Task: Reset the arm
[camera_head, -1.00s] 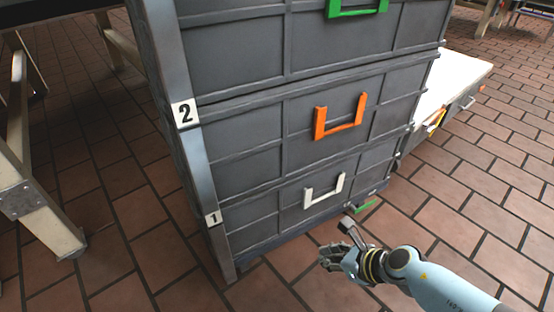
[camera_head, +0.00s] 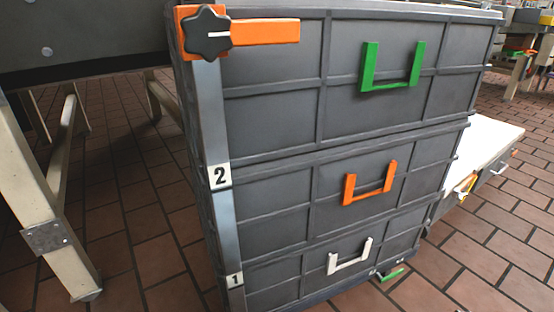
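Neither of my grippers shows in the head view, and neither arm is in the picture. A grey stack of drawers stands in the middle. Its top drawer has a green handle (camera_head: 391,68), the middle one an orange handle (camera_head: 369,184), and the bottom one a white handle (camera_head: 349,257). The drawers look shut. A metal post (camera_head: 221,150) with labels 2 and 1 runs down the left front edge. A black star knob (camera_head: 208,33) on an orange latch bar (camera_head: 265,34) sits at the top of that post.
A table with beige legs (camera_head: 36,190) stands at the left. A low unit with a white top (camera_head: 490,146) is behind the stack at the right. A green piece (camera_head: 391,275) is low by the stack's right corner. Brown tiled floor (camera_head: 470,240) is clear at the front right.

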